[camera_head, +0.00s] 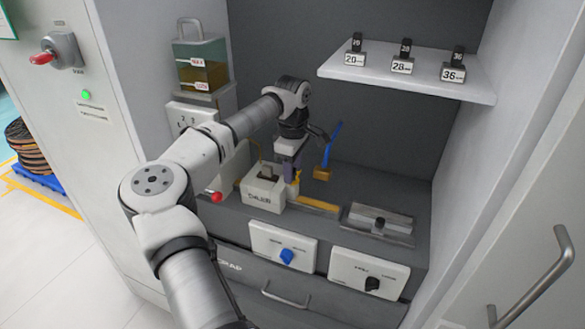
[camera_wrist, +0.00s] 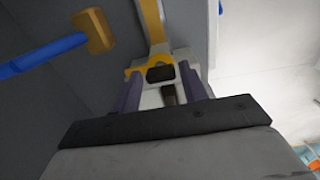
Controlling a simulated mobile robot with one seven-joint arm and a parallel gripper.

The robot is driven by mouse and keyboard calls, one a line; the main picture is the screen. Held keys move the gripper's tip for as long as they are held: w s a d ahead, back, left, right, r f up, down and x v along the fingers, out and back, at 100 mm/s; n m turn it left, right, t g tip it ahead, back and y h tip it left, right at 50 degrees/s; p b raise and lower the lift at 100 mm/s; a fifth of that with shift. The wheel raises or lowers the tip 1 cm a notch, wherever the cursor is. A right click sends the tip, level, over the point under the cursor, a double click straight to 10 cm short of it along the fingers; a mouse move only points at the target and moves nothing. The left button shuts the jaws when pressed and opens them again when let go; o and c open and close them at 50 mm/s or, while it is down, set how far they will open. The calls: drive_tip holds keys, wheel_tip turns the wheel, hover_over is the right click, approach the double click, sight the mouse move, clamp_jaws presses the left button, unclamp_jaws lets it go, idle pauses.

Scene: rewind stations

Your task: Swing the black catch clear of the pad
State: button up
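In the head view my gripper (camera_head: 290,174) points down at the workbench, beside a white labelled box (camera_head: 262,192). In the wrist view my gripper's two purple fingers (camera_wrist: 159,84) are spread apart. Beyond and between them show a yellow bracket (camera_wrist: 135,70), a black piece (camera_wrist: 160,74) against it and a pale part with a dark slot (camera_wrist: 168,95). The black piece may be the catch; I cannot tell which surface is the pad. I see no clear grip on anything. My gripper partly hides this area in the head view.
A grey metal block (camera_head: 378,222) lies further right. A shelf (camera_head: 405,82) with numbered tags juts out above right. A red ball knob (camera_head: 217,197) is at left.

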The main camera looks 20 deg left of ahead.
drive_tip(key=shift+o, duration=0.9)
wheel_tip(320, 180, up, 12)
drive_tip(key=b, duration=0.3)
drive_tip(key=shift+f, duration=0.1)
